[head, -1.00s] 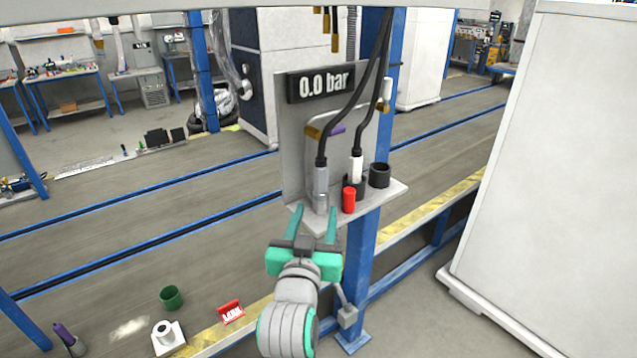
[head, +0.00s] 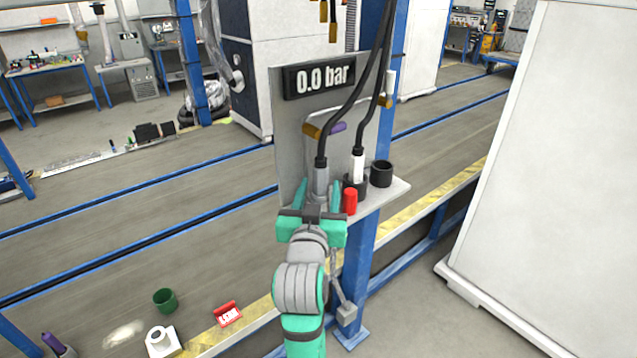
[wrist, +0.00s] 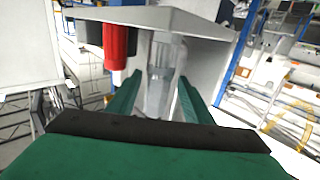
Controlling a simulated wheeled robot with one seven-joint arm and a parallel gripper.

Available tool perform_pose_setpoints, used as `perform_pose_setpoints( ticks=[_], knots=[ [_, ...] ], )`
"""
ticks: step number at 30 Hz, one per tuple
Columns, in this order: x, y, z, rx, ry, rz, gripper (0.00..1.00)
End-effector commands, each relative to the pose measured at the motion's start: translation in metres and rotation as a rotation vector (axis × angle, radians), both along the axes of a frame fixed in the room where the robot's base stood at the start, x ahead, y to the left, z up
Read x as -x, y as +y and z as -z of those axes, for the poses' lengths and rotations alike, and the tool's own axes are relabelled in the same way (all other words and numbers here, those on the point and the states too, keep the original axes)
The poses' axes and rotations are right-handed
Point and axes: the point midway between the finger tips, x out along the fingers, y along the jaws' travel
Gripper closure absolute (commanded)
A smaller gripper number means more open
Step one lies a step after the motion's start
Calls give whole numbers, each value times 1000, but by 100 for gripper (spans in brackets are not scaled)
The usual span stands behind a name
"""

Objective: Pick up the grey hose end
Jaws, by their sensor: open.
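In the wrist view the grey hose end (wrist: 158,88) shows between the fingertips of my gripper (wrist: 156,92), with space visible on both sides. Whether a finger touches it I cannot tell. My gripper hides its foot in the head view.
A white-ended hose (head: 358,168) and a black cup (head: 381,174) are further right. The panel with a 0.0 bar display (head: 320,78) rises behind. A blue post (head: 359,265) supports the shelf.

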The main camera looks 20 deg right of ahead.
Motion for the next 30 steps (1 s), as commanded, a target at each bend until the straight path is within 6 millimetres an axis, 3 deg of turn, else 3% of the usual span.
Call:
perform_pose_setpoints(
  ticks=[9, 15, 30],
  knots=[
    [-4, -2, 0, 0, 0, -4, 54],
    [-5, -1, 0, 0, 1, -5, 100],
    [-4, -3, -11, 2, -4, -2, 100]
  ],
)
